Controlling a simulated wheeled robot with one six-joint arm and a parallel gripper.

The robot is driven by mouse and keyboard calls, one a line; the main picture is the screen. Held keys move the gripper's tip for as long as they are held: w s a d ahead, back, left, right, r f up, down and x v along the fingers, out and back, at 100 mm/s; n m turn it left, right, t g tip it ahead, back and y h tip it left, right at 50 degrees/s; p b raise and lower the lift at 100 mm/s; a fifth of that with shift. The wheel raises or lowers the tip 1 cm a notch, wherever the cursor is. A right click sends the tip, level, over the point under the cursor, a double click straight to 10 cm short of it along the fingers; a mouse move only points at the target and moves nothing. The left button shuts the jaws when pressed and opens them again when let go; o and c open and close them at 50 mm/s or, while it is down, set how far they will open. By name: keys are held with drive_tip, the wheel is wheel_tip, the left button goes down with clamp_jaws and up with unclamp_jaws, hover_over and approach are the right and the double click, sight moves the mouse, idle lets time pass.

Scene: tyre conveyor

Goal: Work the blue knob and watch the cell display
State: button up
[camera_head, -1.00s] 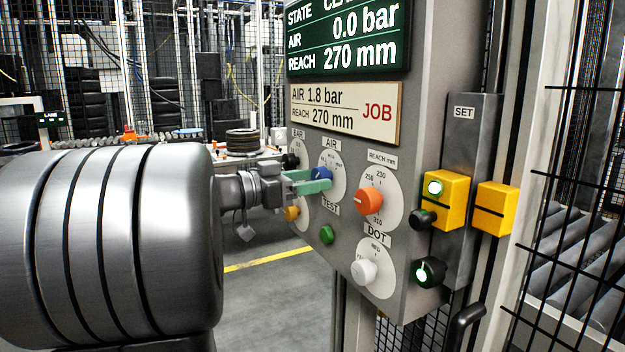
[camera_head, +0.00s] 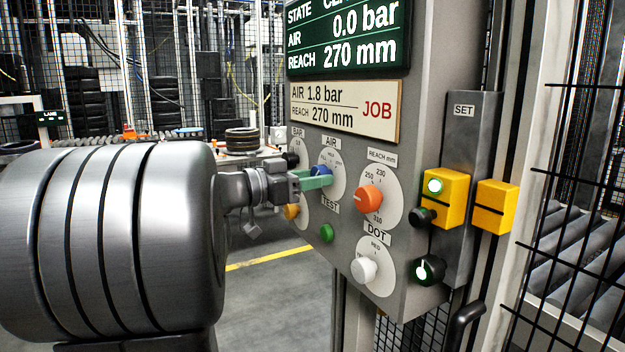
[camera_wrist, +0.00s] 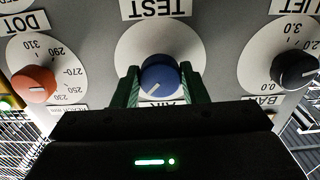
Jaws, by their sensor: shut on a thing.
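The blue knob (camera_wrist: 160,75) sits on a white dial marked AIR on the grey panel. My gripper (camera_head: 318,177) has its green fingers on both sides of it, shut on it; the wrist view shows the fingers (camera_wrist: 160,88) too. The knob's white pointer line shows in the wrist view, but the dial marks beside it are partly hidden. The cell display (camera_head: 345,38) is green and reads AIR 0.0 bar and REACH 270 mm; its STATE line is cut off at the top. The JOB card (camera_head: 345,112) below reads AIR 1.8 bar, REACH 270 mm.
An orange REACH knob (camera_head: 369,199) is right of the blue one, a white DOT knob (camera_head: 364,270) and a green TEST button (camera_head: 327,233) below. A black knob (camera_wrist: 294,70) is near the gripper. Yellow SET boxes (camera_head: 445,200) and mesh fencing stand at right.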

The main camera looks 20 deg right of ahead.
drive_tip(key=shift+f, duration=0.1)
drive_tip(key=shift+s+r+n, duration=0.1)
drive_tip(key=shift+n, duration=4.3)
drive_tip(key=shift+r+n, duration=0.1)
drive_tip(key=shift+n, duration=4.3)
drive_tip(key=o, duration=1)
drive_tip(key=shift+c, duration=0.2)
